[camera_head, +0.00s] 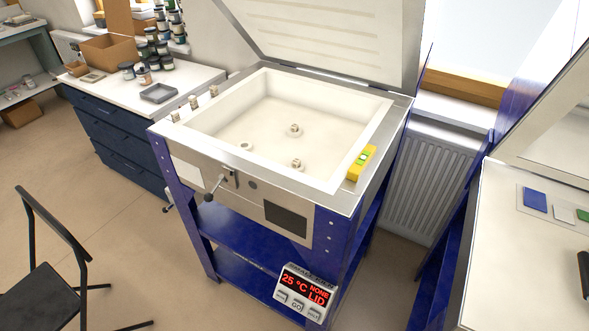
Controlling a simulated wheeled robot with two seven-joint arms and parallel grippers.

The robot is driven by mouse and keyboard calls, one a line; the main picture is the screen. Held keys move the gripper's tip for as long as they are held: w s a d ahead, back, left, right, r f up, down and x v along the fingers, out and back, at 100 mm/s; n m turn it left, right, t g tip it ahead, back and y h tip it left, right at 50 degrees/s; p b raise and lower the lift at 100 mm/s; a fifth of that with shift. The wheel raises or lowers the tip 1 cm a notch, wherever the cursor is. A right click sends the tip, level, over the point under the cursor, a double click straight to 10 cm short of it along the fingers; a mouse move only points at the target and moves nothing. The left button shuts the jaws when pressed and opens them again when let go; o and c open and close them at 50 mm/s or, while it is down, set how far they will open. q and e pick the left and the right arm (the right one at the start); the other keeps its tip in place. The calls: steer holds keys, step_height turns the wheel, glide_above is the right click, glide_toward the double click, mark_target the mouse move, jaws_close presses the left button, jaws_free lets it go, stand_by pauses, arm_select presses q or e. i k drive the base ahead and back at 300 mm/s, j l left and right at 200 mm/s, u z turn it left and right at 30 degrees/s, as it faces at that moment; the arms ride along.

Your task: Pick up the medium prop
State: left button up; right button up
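Three small grey props stand in a row on the left rim of the open kiln: a front one (175,117), a middle one (193,103) and a back one (214,91). Inside the kiln, two more props stand on the pale floor, one near the centre (295,130) and one nearer the front wall (297,164). A low pale piece (245,147) sits at the front left of the floor. The props are too small here to tell surely which is the medium one. Neither of my grippers is in view.
The kiln lid (325,40) stands raised at the back. A handle (213,188) sticks out in front, above the controller (302,292). A black chair (50,270) stands at left. The kiln floor is mostly clear.

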mark_target(214, 90)
steer(key=i+j+u, duration=0.5)
steer(key=i, duration=0.3)
